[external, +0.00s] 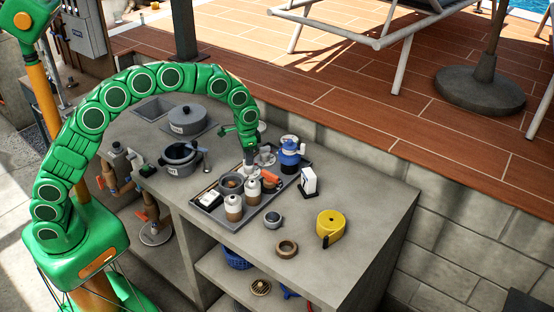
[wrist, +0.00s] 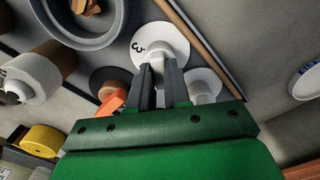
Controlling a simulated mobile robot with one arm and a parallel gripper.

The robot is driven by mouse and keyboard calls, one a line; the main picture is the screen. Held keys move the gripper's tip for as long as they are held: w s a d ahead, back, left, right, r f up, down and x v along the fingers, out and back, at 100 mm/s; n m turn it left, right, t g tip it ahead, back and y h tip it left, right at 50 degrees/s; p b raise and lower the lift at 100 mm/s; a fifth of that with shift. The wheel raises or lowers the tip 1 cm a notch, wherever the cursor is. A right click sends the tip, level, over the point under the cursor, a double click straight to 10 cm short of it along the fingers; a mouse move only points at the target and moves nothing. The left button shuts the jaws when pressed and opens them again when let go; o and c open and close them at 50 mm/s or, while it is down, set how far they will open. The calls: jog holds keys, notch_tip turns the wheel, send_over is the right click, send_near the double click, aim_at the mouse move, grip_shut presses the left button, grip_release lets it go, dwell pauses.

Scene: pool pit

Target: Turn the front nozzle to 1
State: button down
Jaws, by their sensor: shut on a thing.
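My gripper (wrist: 160,68) is shut on the stem of a white round nozzle (wrist: 163,38). The nozzle's disc faces the wrist camera, and a dark "3" shows at its left side. The fingers hide part of the stem. In the external view my gripper (external: 250,152) reaches down at the back of the grey tray (external: 222,224). White nozzle pieces (external: 266,157) show beside it; their numbers are too small to read there.
The tray holds white-and-brown bottles (external: 233,207), a bowl and an orange piece (external: 271,178). A blue-and-white jug (external: 290,152) stands close at the right. The counter's right end is clear.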

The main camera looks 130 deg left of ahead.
jog(key=shift+f+n, duration=0.1)
jog(key=shift+n, duration=0.3)
jog(key=c, duration=1.1)
grip_release()
jog(key=shift+d, duration=0.1)
jog(key=shift+r, duration=3.95)
